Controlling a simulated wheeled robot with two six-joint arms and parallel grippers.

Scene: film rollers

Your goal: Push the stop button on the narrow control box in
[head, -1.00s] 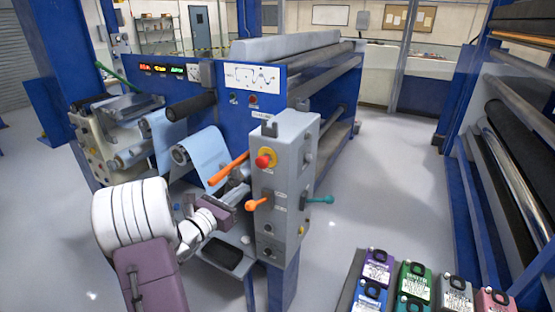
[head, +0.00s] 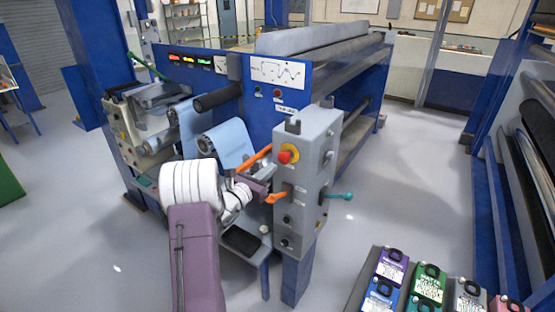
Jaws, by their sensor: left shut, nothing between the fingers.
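The narrow grey control box (head: 306,180) stands upright on a blue post right of the picture's middle. Its red stop button (head: 285,157) sits on a yellow disc near the top of the left face. An orange lever (head: 254,160) angles out left of the button, and an orange handle (head: 277,198) sits lower on the face. My left gripper (head: 266,173) is shut and empty, just left of and a little below the button. I cannot tell whether it touches the box. My right gripper is not in view.
The blue machine frame (head: 220,112) with rollers stands behind the box. A teal-knobbed lever (head: 346,197) sticks out to the right. A dark tray (head: 362,281) of coloured packs is at bottom right. The grey floor (head: 425,160) right of the machine is clear.

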